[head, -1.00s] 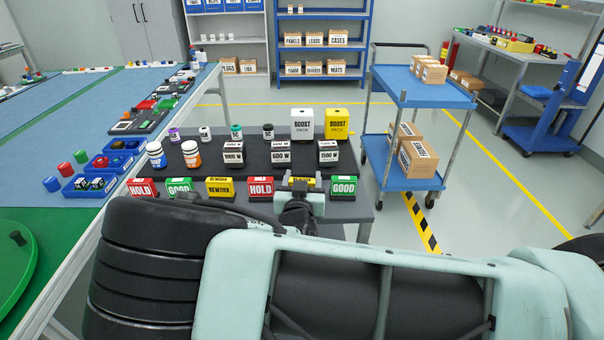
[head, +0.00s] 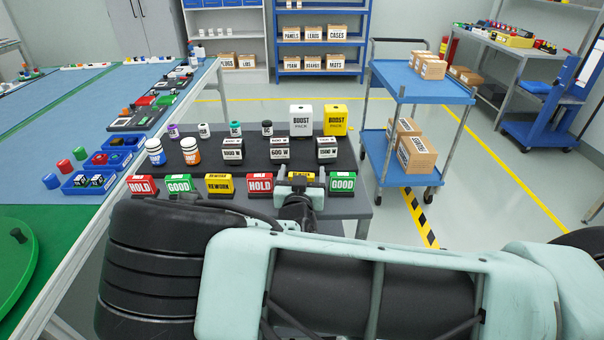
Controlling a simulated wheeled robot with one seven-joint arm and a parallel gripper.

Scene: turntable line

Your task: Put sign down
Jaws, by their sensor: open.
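A row of coloured signs stands along the front of the dark stepped stand. From the left these are a red HOLD sign (head: 142,186), a green GOOD sign (head: 179,184), a yellow REWORK sign (head: 219,185), a red HOLD sign (head: 260,184), a yellow sign (head: 307,177) and a green GOOD sign (head: 343,183). My gripper (head: 299,182) is open in front of that last yellow sign and hides most of it, including its lettering. I cannot tell whether the fingers touch it.
Behind the signs, the stand (head: 275,155) holds weights, bottles and white and yellow BOOST packs (head: 336,121). A blue cart (head: 440,90) with boxes stands to the right. A blue-topped bench (head: 50,120) with trays lies left. Floor between stand and cart is clear.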

